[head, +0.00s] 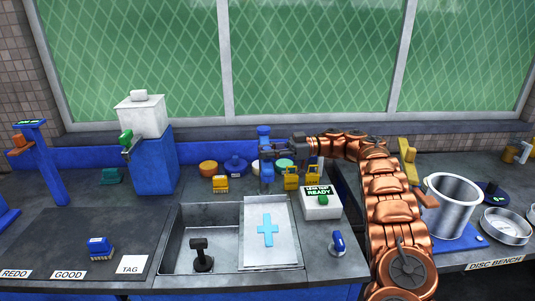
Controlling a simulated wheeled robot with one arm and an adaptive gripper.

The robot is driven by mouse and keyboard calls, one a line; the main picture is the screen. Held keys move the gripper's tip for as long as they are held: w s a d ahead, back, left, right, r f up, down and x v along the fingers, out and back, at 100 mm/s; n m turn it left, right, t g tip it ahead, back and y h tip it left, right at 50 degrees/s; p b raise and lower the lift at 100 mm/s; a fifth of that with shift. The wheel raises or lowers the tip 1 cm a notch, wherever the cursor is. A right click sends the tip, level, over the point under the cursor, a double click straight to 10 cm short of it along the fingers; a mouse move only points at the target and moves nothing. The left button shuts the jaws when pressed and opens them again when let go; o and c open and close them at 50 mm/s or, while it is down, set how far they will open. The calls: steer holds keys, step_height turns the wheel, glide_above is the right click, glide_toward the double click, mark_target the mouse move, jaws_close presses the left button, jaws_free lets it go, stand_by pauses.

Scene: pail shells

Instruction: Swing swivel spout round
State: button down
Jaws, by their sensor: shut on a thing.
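The swivel spout (267,175) appears to be the blue piece on the blue post (264,132) behind the sink. Its lower end hangs down near the back edge of the sink. My gripper (270,154) reaches in from the right and is shut on the spout just below the post's top. The dark fingers hide much of the spout, so its exact shape and direction are hard to tell.
A black-handled tool (201,252) stands in the sink's open left part. A white "READY" box (320,204) is close on the right. A metal pail (452,205) stands far right. The left counter is mostly clear.

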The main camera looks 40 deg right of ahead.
steer(key=shift+w+d, duration=0.1)
steer(key=shift+w, duration=0.1)
steer(key=shift+s+r, duration=0.1)
steer(key=shift+s, duration=0.1)
steer(key=c, duration=1.2)
jaws_free()
steer(key=shift+d, duration=0.1)
steer(key=shift+o, duration=1.4)
step_height(320, 180, up, 10)
steer(key=shift+f, duration=0.1)
steer(key=shift+w, duration=0.1)
